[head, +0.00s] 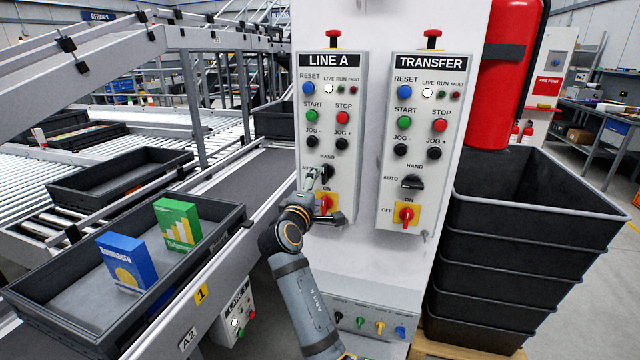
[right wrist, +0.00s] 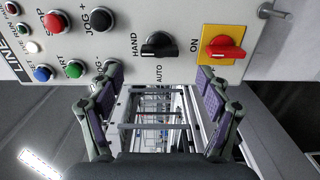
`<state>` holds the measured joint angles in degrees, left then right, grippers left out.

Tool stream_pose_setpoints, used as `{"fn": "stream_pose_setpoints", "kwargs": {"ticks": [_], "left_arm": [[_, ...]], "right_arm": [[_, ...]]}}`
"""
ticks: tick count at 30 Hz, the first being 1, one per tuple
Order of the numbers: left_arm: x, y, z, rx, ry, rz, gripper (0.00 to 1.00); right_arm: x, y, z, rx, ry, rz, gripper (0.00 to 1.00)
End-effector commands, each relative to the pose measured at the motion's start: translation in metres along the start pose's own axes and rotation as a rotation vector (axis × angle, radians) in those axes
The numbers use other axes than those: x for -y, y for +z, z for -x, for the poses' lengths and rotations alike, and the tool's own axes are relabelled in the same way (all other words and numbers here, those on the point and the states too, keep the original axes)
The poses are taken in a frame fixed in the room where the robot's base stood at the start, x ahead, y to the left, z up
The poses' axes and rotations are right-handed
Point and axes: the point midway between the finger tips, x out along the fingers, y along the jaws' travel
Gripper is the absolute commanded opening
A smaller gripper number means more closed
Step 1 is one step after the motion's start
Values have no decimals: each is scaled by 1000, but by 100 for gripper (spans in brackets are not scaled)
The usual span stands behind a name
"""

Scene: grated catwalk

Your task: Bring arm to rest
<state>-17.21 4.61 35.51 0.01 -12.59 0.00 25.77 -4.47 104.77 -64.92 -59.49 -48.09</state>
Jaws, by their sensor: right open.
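My right arm reaches up from the bottom of the head view. Its gripper (head: 326,196) is in front of the lower part of the LINE A panel (head: 351,135). In the right wrist view the gripper (right wrist: 160,78) is open, with its two padded fingers apart and nothing between them. The black HAND/AUTO selector (right wrist: 158,45) and the red rotary switch (right wrist: 222,48) on its yellow plate show beyond the fingertips. The fingers look apart from both, though the gripper partly covers them in the head view. My left gripper is not in view.
The TRANSFER panel (head: 413,150) is just right of LINE A. Stacked black crates (head: 530,232) stand further right. At left, a conveyor carries a black tray (head: 60,318) with a blue box (head: 126,262) and a green box (head: 178,225). A lower cabinet front (head: 375,312) has small coloured knobs.

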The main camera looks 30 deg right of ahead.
Motion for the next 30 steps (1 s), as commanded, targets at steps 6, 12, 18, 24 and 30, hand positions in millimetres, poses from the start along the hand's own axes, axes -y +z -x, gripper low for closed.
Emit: {"fn": "stream_pose_setpoints", "kwargs": {"ticks": [6,12,18,24,30], "left_arm": [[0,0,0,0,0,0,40],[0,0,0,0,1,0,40],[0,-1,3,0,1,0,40],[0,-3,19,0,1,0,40],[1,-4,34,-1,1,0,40]], "right_arm": [[0,0,2,0,1,0,77],[0,0,2,0,1,0,77],[20,-9,-1,-30,-31,10,77],[163,-45,2,-186,-259,13,77],[337,-33,47,-269,-579,-58,77]]}}
